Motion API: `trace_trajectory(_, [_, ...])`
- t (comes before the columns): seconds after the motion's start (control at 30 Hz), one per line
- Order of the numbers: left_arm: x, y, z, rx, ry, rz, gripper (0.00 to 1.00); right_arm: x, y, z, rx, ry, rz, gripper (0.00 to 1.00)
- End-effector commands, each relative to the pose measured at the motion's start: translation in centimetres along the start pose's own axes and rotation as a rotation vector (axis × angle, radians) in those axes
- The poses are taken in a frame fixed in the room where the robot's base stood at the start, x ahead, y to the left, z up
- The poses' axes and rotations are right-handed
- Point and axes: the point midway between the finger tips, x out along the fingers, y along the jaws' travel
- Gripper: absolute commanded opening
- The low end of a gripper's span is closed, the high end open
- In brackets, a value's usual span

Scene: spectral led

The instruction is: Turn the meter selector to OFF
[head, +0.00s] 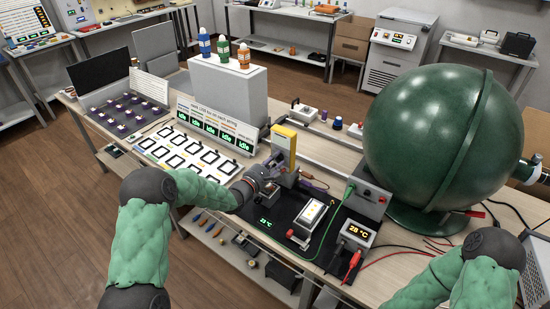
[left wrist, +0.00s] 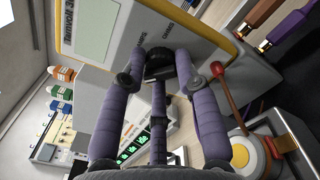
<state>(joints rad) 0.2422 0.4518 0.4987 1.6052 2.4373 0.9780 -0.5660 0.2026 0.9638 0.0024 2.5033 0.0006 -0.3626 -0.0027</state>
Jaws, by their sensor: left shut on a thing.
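The meter (head: 283,147) is an upright yellow and grey box on the bench in the head view. In the left wrist view its grey face with a yellow edge (left wrist: 140,28) fills the upper part and looks tilted. The black round selector (left wrist: 159,63) sits on that face. My left gripper (head: 270,170) is at the meter's lower front. In the left wrist view its purple fingers (left wrist: 158,76) close around the selector and partly hide it. The selector's pointer and setting cannot be read. My right arm shows at the lower right of the head view, but its gripper does not.
A large green sphere (head: 440,130) stands behind at right. A white panel of squares (head: 185,152) lies to the left. A red-tipped probe (left wrist: 217,70) is beside the fingers.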

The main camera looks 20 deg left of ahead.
Motion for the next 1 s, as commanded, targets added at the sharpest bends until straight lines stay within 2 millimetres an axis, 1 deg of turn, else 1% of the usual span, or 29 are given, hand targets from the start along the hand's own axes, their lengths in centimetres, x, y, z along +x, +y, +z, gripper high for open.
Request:
trace_trajectory(0.03, [-0.1, 0.0, 0.0, -0.046, 0.005, -0.003, 0.0, -0.6, -0.2, 0.0, 0.0, 0.0, 0.0, 0.0])
trace_trajectory(0.1, [-0.1, 0.0, 0.0, -0.11, 0.005, -0.002, 0.0, -1.1, -0.4, 0.0, 0.0, 0.0, 0.0, 0.0])
trace_trajectory(0.5, [-0.1, -0.2, -0.1, -0.418, 0.006, -0.002, 0.0, -3.2, -1.1, 0.1, 0.0, 0.0, 0.0, 0.0])
trace_trajectory(0.7, [-0.1, -0.2, -0.2, -0.506, 0.006, -0.002, 0.0, -3.7, -1.3, 0.1, 0.0, 0.0, 0.0, 0.0])
trace_trajectory(1.0, [-0.1, -0.4, -0.3, -0.557, 0.007, -0.003, 0.0, -4.0, -1.4, 0.1, 0.0, 0.0, 0.0, 0.0])
